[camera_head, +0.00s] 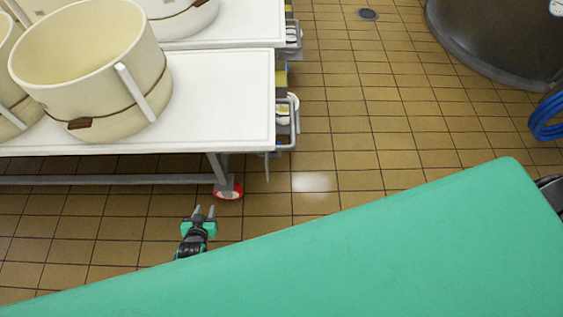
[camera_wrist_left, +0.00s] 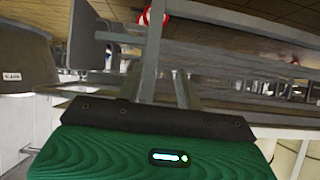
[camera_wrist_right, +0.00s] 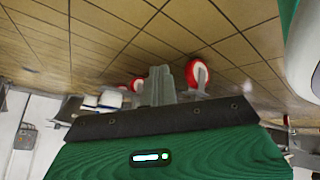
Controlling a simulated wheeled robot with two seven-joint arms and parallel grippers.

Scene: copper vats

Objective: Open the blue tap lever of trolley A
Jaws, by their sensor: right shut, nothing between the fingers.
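No blue tap lever can be made out in any view, and I cannot tell which thing is trolley A. My left gripper (camera_head: 204,211) is in the head view, low over the floor in front of the white-topped table (camera_head: 220,105). Its two fingers are apart with nothing between them. In the left wrist view, grey table legs and bars stand beyond the fingers (camera_wrist_left: 160,90). My right gripper (camera_wrist_right: 160,85) shows only in the right wrist view, its fingers shut together and empty, with tiled floor and red-rimmed wheels beyond.
Cream moulds (camera_head: 90,75) stand on the table. A red-and-white castor (camera_head: 228,191) is under its corner. Small items hang at the table's right end. A dark vat (camera_head: 500,40) and blue hose (camera_head: 548,118) are at the right. The tiled floor (camera_head: 350,110) between is clear.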

